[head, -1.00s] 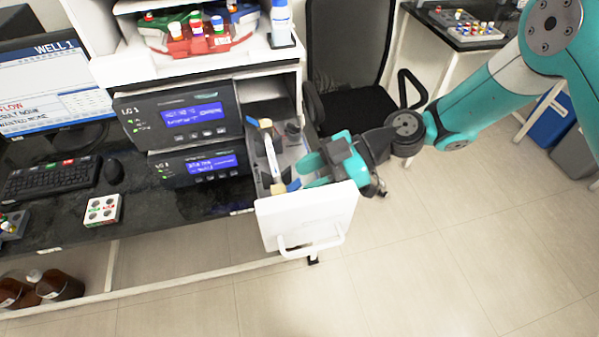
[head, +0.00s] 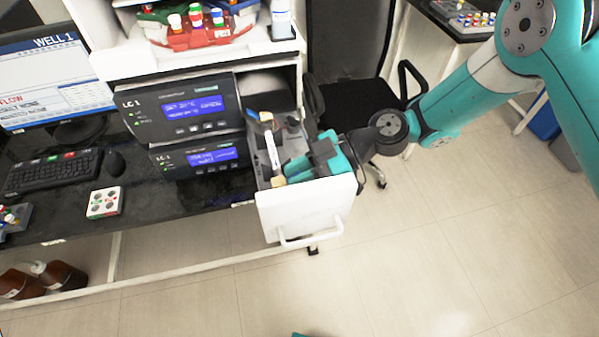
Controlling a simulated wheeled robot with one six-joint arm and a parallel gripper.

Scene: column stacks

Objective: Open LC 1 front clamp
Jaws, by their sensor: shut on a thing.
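The open white drawer (head: 300,213) sticks out of the cabinet beside the LC 1 unit (head: 180,108). Inside it lies a long, pale column (head: 272,150) with tan end pieces, running from back to front. My gripper (head: 291,170) reaches into the drawer from the right, with its teal fingers low beside the column's front end. It is shut on what appears to be the front clamp, which the fingers hide. The tan front end piece (head: 278,181) shows just left of the fingertips. A blue part (head: 253,116) shows at the column's back end.
A second display unit (head: 198,158) sits under the first. The drawer's handle (head: 310,236) faces the open floor. A black chair (head: 352,60) stands behind my arm. A tray of coloured-cap bottles (head: 200,25) and a white bottle (head: 281,18) stand on top.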

